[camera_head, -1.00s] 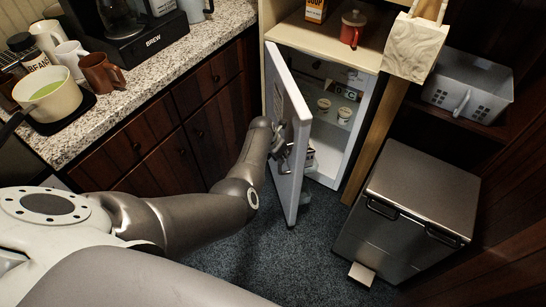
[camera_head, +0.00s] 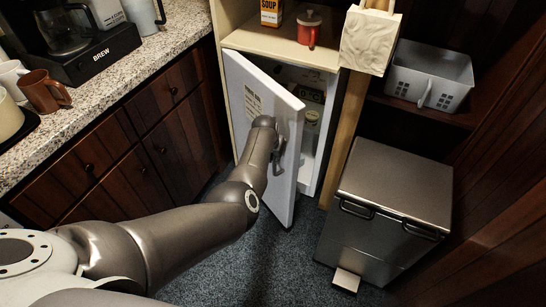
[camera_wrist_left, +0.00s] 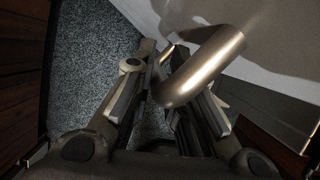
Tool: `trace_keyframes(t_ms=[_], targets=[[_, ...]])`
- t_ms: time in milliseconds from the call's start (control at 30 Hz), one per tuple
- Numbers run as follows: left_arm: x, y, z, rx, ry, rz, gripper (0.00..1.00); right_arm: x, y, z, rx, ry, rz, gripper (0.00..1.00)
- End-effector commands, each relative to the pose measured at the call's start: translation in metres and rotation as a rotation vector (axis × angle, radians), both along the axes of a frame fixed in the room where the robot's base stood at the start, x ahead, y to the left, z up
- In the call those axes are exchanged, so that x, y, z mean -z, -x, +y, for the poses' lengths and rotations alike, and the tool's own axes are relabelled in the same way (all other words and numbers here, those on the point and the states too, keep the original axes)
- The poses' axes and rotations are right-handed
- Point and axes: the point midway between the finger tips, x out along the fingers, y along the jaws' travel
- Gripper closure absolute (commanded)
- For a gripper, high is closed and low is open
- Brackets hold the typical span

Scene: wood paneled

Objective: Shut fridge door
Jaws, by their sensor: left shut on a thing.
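The small white fridge (camera_head: 312,150) stands inside the light wood shelf unit, its door partly open. The door (camera_head: 240,88) is hinged at the left and swings out toward me, with a narrow part of the lit interior showing at its right. My left gripper (camera_head: 279,158) is at the door's outer face, by the metal handle. In the left wrist view the curved metal handle (camera_wrist_left: 205,65) runs between the fingers of my left gripper (camera_wrist_left: 165,95), which is shut on it. The white door face (camera_wrist_left: 275,45) fills the upper right there. My right gripper is not in view.
A metal bin (camera_head: 390,195) with a pedal stands right of the fridge, near a wooden post (camera_head: 347,130). A grey basket (camera_head: 428,75) sits on a shelf. The granite counter (camera_head: 120,90) and cabinets are at the left. Carpet (camera_head: 230,265) is open below.

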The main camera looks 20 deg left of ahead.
Motion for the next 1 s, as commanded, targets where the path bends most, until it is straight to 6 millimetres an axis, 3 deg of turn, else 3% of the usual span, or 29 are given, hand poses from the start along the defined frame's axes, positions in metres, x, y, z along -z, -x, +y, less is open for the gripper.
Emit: trace_keyframes(t_ms=[267, 300, 467, 800, 1000], targets=[[0.000, 0.000, 0.000, -0.001, 0.000, 0.001, 1.00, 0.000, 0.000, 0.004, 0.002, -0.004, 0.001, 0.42], [0.000, 0.000, 0.000, -0.001, 0.000, 0.001, 0.84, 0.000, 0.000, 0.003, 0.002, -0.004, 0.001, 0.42], [0.000, 0.000, 0.000, -0.001, 0.000, 0.001, 0.65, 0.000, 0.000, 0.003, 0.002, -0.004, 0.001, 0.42], [-0.001, 0.000, 0.000, 0.000, 0.000, 0.000, 0.65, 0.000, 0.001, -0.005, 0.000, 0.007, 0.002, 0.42], [-0.014, -0.001, 0.000, -0.002, 0.000, -0.003, 0.65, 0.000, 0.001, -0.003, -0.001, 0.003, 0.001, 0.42]])
